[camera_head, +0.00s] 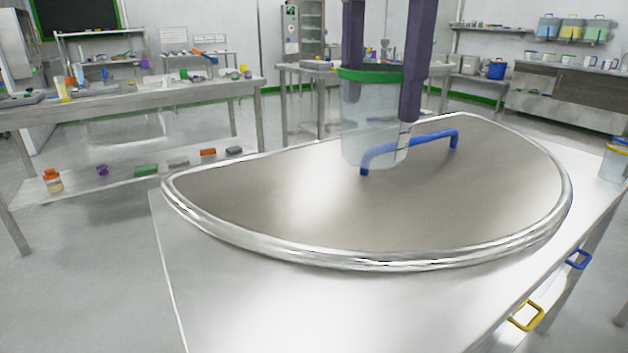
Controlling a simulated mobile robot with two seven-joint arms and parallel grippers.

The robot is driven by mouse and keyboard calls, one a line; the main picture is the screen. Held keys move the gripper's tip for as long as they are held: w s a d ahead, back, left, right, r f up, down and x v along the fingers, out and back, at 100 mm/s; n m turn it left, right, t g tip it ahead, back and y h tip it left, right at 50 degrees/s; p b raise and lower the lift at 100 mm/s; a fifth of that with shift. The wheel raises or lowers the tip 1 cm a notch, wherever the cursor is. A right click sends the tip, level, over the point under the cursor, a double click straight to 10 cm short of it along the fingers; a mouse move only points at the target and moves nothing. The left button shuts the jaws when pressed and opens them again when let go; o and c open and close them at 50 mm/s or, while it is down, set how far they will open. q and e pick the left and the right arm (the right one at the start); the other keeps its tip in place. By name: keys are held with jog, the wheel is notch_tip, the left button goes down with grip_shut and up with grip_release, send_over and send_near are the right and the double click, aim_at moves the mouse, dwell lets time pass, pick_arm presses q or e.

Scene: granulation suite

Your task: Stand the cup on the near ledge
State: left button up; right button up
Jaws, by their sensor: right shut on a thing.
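A clear, translucent cup (368,125) with a green rim is upright in the camera_head view. My right gripper (382,98) comes down from the top with its two dark purple fingers, shut on the cup, one finger on each side. The cup hangs over the steel surface, in front of part of a blue bar handle (425,141) seen through its wall. The gap below the cup is hard to tell. The near ledge appears to be the bare steel strip (330,305) in front of the rounded rim; it is empty. My left gripper is out of view.
A raised, shiny curved rim (360,262) borders the steel plate (300,205) with the blue handle. Yellow (526,316) and blue (578,259) handles stick out at the right edge. A tub (615,162) stands far right. Cluttered benches stand behind.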

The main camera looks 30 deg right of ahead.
jog(key=shift+f, duration=0.6)
notch_tip(320, 180, down, 20)
jog(key=b, duration=0.6)
jog(key=shift+r, duration=0.25)
jog(key=o, duration=1.1)
jog(key=shift+f, duration=0.1)
jog(key=shift+c, duration=0.2)
